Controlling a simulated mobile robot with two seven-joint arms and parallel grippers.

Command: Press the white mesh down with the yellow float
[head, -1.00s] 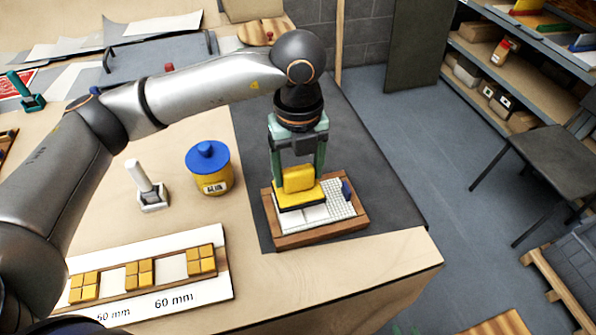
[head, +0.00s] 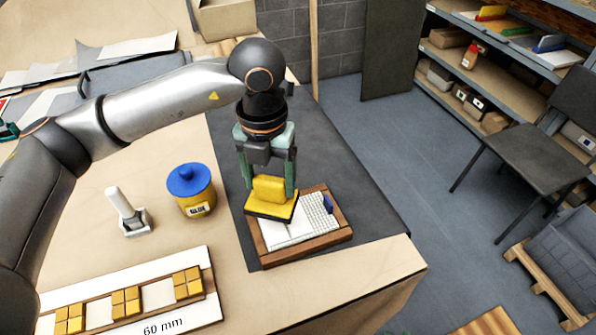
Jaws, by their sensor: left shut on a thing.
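The yellow float (head: 270,193) has a yellow block handle on a flat yellow plate with a dark underside. My left gripper (head: 270,181) is shut on its handle from above. The float is over the back left part of the wood-framed panel (head: 302,253), and appears slightly raised from it. The white mesh (head: 315,216) is a fine white grid lying in the frame, with a plain white area to its front left. The float hides the frame's back left corner. My right gripper is not in view.
A yellow glue pot (head: 192,190) with a blue lid and a white-handled tool (head: 126,212) stand to the left. A spacing board (head: 130,302) lies in front. The table's right edge is close to the panel.

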